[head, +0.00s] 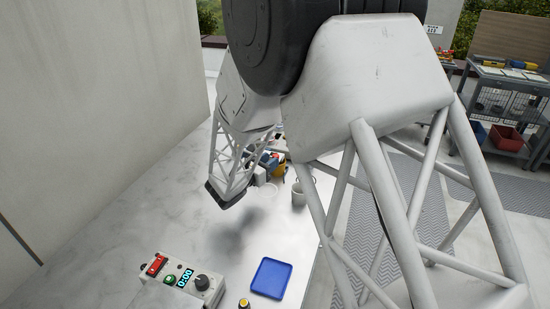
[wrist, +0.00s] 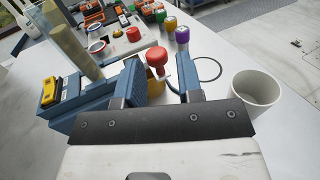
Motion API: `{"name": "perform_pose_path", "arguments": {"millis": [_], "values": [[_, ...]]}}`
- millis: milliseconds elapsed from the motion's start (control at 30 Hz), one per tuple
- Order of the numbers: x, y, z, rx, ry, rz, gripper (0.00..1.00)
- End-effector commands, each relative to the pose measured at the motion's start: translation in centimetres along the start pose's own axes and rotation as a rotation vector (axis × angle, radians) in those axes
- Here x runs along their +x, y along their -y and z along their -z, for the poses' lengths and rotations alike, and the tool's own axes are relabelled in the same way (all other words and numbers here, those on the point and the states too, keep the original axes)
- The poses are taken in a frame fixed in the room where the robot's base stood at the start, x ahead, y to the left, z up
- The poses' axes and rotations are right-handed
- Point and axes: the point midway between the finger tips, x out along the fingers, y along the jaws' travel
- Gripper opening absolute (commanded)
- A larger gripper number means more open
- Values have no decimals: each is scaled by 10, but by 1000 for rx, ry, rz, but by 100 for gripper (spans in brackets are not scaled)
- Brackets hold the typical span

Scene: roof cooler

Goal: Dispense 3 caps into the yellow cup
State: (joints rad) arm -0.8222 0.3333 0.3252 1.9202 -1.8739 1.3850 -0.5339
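In the wrist view my gripper (wrist: 162,88) has its two blue-grey fingers apart. A red rounded knob (wrist: 156,57) shows between them, beyond the tips; I cannot tell whether anything touches it. A tall clear tube (wrist: 66,38) stands at upper left. No caps can be clearly identified. In the head view my fingers are hidden.
A white bucket (wrist: 255,92) stands right of my gripper. A blue block with a yellow part (wrist: 48,89) is at left. In the head view, a control box (head: 183,283) with a display and a blue tray (head: 271,277) lie in front. The table between is largely clear.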

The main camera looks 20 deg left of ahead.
Motion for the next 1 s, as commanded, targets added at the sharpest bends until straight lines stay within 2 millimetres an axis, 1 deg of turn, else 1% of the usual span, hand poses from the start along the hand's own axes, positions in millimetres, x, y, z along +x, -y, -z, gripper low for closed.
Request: {"name": "perform_pose_path", "arguments": {"millis": [33, 100, 233, 933, 967, 1000], "values": [[-6, 0, 0, 0, 0, -1, 34], [-11, 0, 0, 0, 0, -1, 34], [-16, 0, 0, -1, 0, 0, 34], [-17, 0, 0, -1, 0, 0, 34], [-17, 0, 0, -1, 0, 0, 37], [-17, 0, 0, -1, 0, 0, 43]]}}
